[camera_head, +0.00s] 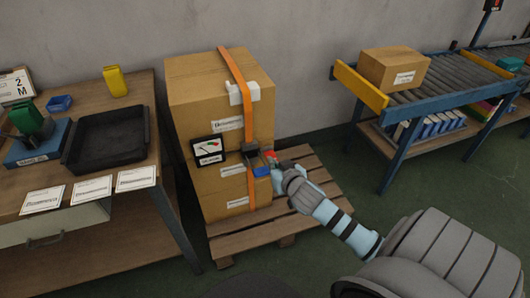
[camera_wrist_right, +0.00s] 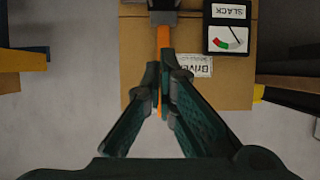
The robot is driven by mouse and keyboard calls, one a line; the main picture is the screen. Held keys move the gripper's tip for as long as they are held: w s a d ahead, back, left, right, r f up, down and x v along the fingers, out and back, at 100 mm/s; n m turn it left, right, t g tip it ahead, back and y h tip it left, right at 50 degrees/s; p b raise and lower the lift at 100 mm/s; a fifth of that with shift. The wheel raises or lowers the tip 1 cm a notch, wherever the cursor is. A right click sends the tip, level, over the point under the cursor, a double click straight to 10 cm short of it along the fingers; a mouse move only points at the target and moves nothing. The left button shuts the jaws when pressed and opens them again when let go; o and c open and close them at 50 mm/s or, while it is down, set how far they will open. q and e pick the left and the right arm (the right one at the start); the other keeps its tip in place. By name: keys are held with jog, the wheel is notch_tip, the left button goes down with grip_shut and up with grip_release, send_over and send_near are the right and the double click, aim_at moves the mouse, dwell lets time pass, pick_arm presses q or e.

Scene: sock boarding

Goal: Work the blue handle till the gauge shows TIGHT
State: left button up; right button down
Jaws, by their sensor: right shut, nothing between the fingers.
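A stack of cardboard boxes (camera_head: 205,90) stands on a wooden pallet (camera_head: 225,245), bound by an orange strap (camera_head: 237,80). A dark ratchet (camera_head: 250,156) with the blue handle (camera_head: 262,171) sits on the strap at the stack's front. The gauge (camera_head: 208,150) is left of it. In the right wrist view the gauge (camera_wrist_right: 230,38) carries a label that appears to read SLACK. My right gripper (camera_head: 274,166) is close beside the handle, shut and empty; contact is unclear. In the wrist view its fingertips (camera_wrist_right: 166,72) meet in front of the strap (camera_wrist_right: 163,42). My left gripper is out of view.
A red part (camera_head: 269,155) shows by the ratchet. A white corner piece (camera_head: 243,92) sits under the strap. A wooden table (camera_head: 55,225) with a black tray (camera_head: 108,137) is at left. A roller conveyor (camera_head: 450,80) with a box (camera_head: 394,68) is at right. Green floor lies between.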

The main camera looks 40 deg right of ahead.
jog(key=shift+f, duration=0.15)
jog(key=b, duration=0.5)
send_over(265, 172)
jog(key=f, duration=0.3)
jog(key=w+f, duration=0.1)
jog(key=shift+d+f, duration=0.15)
jog(key=shift+f, duration=0.25)
jog(key=f, duration=0.2)
jog(key=shift+s+f+b, duration=0.3)
jog(key=shift+s+f, duration=0.15)
jog(key=shift+f, duration=0.3)
jog(key=shift+a, duration=0.2)
